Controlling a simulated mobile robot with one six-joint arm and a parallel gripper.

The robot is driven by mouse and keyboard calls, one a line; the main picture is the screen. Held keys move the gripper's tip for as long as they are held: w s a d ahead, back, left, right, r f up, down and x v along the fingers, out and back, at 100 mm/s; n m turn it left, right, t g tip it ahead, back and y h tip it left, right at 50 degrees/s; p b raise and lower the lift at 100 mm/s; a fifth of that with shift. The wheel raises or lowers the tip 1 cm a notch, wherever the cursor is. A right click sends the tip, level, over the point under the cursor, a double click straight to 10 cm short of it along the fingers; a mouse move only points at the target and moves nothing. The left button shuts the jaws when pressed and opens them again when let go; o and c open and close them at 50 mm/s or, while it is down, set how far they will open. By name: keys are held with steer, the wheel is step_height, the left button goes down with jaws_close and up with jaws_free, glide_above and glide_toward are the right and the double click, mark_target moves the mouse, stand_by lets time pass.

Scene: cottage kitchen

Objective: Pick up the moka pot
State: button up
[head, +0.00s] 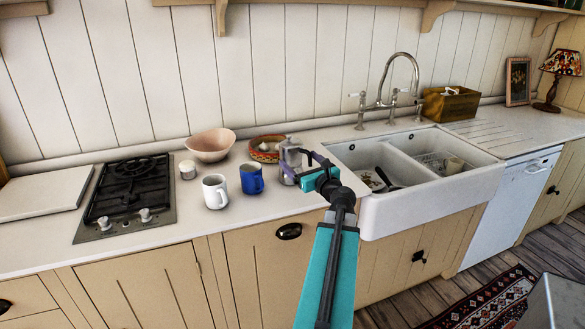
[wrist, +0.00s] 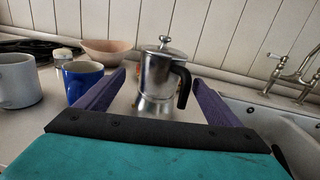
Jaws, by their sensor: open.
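The moka pot (head: 291,153) is silver metal and stands upright on the white counter, just left of the sink. In the wrist view the moka pot (wrist: 157,78) shows its knobbed lid and a black handle on its right side. My gripper (head: 299,166) is at the pot in the head view and partly hides it. In the wrist view the two purple fingers of my gripper (wrist: 158,85) are spread wide, with the pot seen between them. I cannot tell how far the fingertips reach around the pot. Nothing is held.
A blue mug (head: 251,179) and a white mug (head: 215,191) stand left of the pot. Behind are a patterned bowl (head: 266,149) and a pinkish bowl (head: 211,145). The double sink (head: 376,215) is close on the right. A gas hob (head: 128,193) lies farther left.

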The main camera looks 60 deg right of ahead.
mark_target(292, 152)
steer(key=shift+x, duration=1.25)
steer(key=shift+d, duration=0.1)
steer(key=shift+f+p+x, duration=0.2)
steer(key=shift+p+x, duration=0.6)
steer(key=shift+x, duration=1.7)
steer(key=shift+d, duration=0.15)
steer(key=c, duration=2)
steer(key=shift+r, duration=0.25)
steer(key=shift+c, duration=0.2)
